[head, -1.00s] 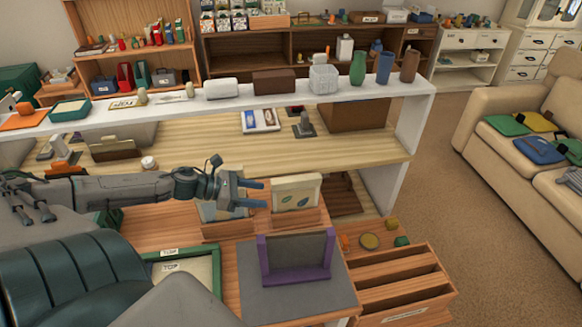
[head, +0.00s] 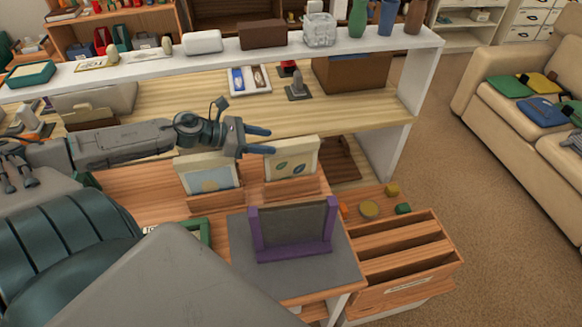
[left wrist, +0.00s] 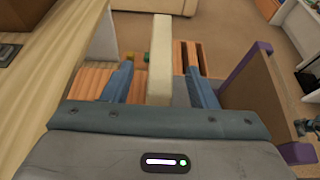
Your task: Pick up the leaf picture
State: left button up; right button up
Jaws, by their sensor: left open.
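The leaf picture (head: 291,162) is a cream panel with blue-green leaves, standing in a wooden holder on the table. My left gripper (head: 269,140) is open, at the picture's upper left edge in the head view. In the left wrist view a cream panel (left wrist: 160,60), which looks like the leaf picture edge-on, lies between the two open fingers with gaps on both sides. A second picture (head: 209,174) with a pale blue shape stands to the left, under my left wrist. My right gripper is not in view.
A purple-framed stand (head: 290,248) sits on a grey mat (head: 240,262) in front of the pictures. A slatted wooden crate (head: 405,262) is at the right, with small pieces such as a yellow disc (head: 369,209) behind it. A white-topped shelf (head: 290,48) runs behind.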

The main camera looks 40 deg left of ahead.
aim_at(282, 143)
pick_arm(q)
jog(key=shift+w+d+f, duration=0.15)
jog(key=shift+f, duration=0.05)
jog(key=shift+d+r, duration=0.15)
jog(key=shift+d, duration=0.05)
jog(key=shift+b+x, duration=1.05)
jog(key=shift+x, duration=0.25)
jog(key=shift+w+d+p, duration=0.1)
jog(key=shift+w+p, duration=0.2)
jog(key=shift+p, duration=0.05)
jog(key=shift+x, duration=0.95)
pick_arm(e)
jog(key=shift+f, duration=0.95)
pick_arm(q)
grip_shut()
